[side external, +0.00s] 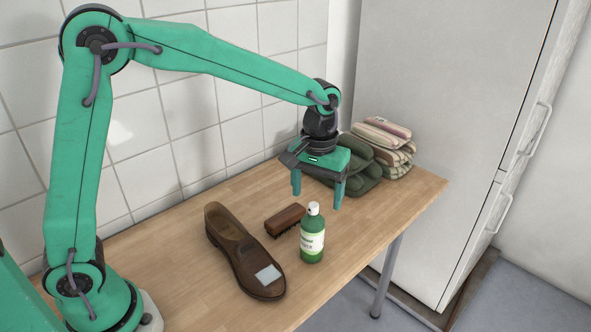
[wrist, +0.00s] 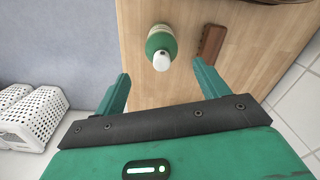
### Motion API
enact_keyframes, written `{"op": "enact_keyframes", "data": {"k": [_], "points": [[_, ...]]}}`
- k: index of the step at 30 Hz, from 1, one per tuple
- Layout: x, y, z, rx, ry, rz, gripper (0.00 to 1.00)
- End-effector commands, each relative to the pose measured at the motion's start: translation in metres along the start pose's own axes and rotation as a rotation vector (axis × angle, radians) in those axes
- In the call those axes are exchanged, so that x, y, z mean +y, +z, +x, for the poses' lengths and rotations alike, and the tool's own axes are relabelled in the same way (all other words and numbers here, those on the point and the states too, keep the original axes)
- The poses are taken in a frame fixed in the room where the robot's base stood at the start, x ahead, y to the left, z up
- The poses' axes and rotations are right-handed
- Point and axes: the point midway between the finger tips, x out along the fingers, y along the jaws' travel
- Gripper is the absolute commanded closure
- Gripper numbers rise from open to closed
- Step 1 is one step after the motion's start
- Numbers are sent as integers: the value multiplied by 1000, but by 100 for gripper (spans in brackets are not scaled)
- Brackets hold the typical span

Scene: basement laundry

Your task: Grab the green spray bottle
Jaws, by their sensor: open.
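A green spray bottle (side external: 312,242) with a white cap and a pale label stands upright near the front edge of the wooden table. It also shows in the wrist view (wrist: 160,43), just beyond the gap between my fingers. My gripper (side external: 318,190) points down, open and empty, above the table and behind the bottle. In the wrist view its two fingers (wrist: 162,88) are spread apart with nothing between them. The gripper does not touch the bottle.
A brown brush (side external: 285,220) lies close beside the bottle, and a brown shoe (side external: 240,255) lies left of it. Folded green cloth (side external: 362,172) and striped cloth (side external: 385,140) sit at the back. White baskets (wrist: 35,118) show beyond the table edge.

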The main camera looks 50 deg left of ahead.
Motion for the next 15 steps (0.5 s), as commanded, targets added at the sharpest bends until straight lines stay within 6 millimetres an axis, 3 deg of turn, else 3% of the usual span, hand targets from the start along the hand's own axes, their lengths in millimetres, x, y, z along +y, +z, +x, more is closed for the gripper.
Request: {"op": "enact_keyframes", "data": {"k": [7,15], "points": [[-1,1,20,-2,-1,0,27],[-1,1,24,0,0,1,27]]}}
